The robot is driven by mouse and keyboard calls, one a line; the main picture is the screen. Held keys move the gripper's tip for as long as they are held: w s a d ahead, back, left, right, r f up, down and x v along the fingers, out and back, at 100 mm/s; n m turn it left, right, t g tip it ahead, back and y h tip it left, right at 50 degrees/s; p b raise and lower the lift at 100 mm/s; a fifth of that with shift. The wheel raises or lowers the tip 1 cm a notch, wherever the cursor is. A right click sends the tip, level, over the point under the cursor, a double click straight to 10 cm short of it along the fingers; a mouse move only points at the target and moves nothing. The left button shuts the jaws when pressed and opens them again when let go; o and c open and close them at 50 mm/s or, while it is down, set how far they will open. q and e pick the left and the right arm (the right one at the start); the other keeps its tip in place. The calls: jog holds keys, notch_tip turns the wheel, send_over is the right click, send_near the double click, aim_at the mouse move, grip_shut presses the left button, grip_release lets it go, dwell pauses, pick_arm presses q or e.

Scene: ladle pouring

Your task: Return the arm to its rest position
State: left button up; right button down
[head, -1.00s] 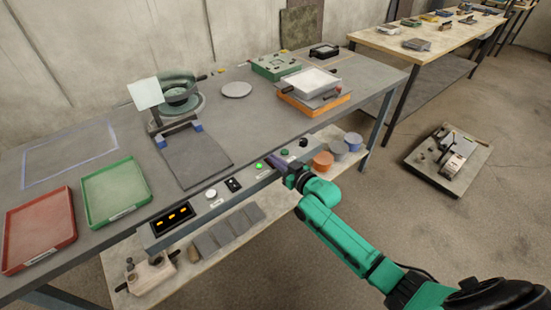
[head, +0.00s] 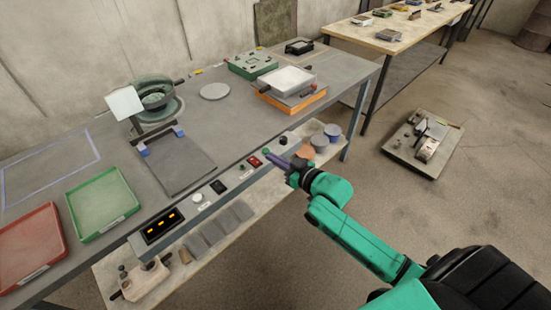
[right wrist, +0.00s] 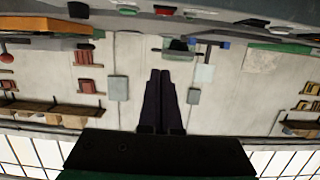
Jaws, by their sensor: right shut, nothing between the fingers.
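My right gripper (head: 270,157) is shut and empty, at the end of the green arm coming in from the lower right. In the head view its tip overlaps the bench's front control panel by a green knob (head: 265,151) and a red switch (head: 255,161); I cannot tell the exact gap. In the right wrist view its two dark fingers (right wrist: 160,74) lie together, with the wall behind them. My left gripper is not in view.
The grey bench (head: 215,120) holds a red tray (head: 30,245), a green tray (head: 103,205), a bowl device (head: 155,95) and an orange-based box (head: 290,98). The floor (head: 375,200) right of the bench is clear near the arm.

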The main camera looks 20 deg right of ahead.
jog(key=shift+s+r, duration=0.15)
jog(key=shift+s, duration=0.15)
jog(key=s+d+f+m+g+h, duration=0.1)
jog(key=s+d+f+g+h, duration=0.2)
jog(key=f, duration=0.7)
jog(key=s+d+f+g, duration=0.1)
jog(key=s+d+f, duration=0.3)
jog(key=f, duration=0.5)
jog(key=s+d+f+m+g+h, duration=0.15)
jog(key=s+f, duration=0.35)
jog(key=f, duration=0.5)
jog(key=s+a+f+g, duration=0.1)
jog(key=s+f+g, duration=0.1)
jog(key=s+f, duration=0.3)
jog(key=s+f+g+h, duration=0.1)
jog(key=s+f+g, duration=0.2)
jog(key=s, duration=1.1)
jog(key=s+a+f+g, duration=0.1)
jog(key=s+f+g, duration=0.2)
jog(key=s+f, duration=0.5)
jog(key=shift+s+a+f+n, duration=0.35)
jog(key=shift+s+f, duration=0.05)
jog(key=shift+s, duration=0.85)
